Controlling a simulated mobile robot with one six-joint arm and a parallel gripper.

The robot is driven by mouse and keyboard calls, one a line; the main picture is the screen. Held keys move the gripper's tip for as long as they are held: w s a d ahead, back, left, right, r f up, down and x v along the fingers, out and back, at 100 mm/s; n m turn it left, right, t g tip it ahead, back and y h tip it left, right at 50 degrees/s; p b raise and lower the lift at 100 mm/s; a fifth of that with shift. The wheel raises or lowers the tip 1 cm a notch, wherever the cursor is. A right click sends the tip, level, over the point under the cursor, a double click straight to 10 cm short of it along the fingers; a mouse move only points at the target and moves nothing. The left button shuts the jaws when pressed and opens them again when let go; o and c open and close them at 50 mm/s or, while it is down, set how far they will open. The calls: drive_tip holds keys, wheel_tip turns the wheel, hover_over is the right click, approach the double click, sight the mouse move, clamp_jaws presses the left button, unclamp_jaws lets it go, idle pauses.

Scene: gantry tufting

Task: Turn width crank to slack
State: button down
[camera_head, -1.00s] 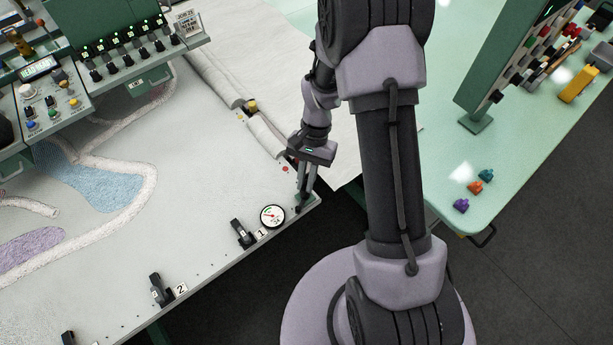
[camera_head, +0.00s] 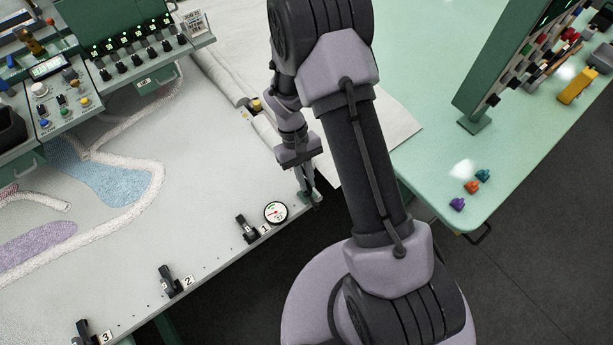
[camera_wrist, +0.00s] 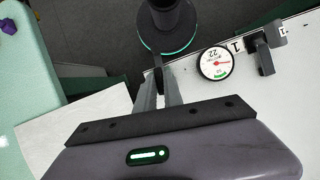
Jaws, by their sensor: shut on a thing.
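The width crank (camera_head: 316,201) is at the near right corner of the tufting frame, mostly hidden by my fingers. My gripper (camera_head: 307,188) reaches down to it and is shut on its dark handle. In the wrist view, my gripper (camera_wrist: 159,82) has a narrow dark piece between its fingertips. Beside the crank, a round white dial gauge (camera_head: 275,212) sits on the frame edge. It also shows in the wrist view (camera_wrist: 216,62), where it seems to read 22, with a red needle.
Black clamps numbered 1 (camera_head: 246,229), 2 (camera_head: 170,281) and 3 (camera_head: 85,332) line the frame's near edge. A control panel (camera_head: 58,95) stands at the left. A green table (camera_head: 440,160) with small coloured pieces (camera_head: 472,187) is at the right.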

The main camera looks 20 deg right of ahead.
drive_tip(key=shift+n+h, duration=0.3)
drive_tip(key=shift+n, duration=0.4)
drive_tip(key=c, duration=1.5)
unclamp_jaws()
drive_tip(key=shift+o, duration=0.2)
drive_tip(key=p+v, duration=0.4)
drive_tip(key=v, duration=1.3)
drive_tip(key=shift+s+r, duration=0.15)
drive_tip(key=shift+r, duration=0.2)
drive_tip(key=shift+a, duration=0.15)
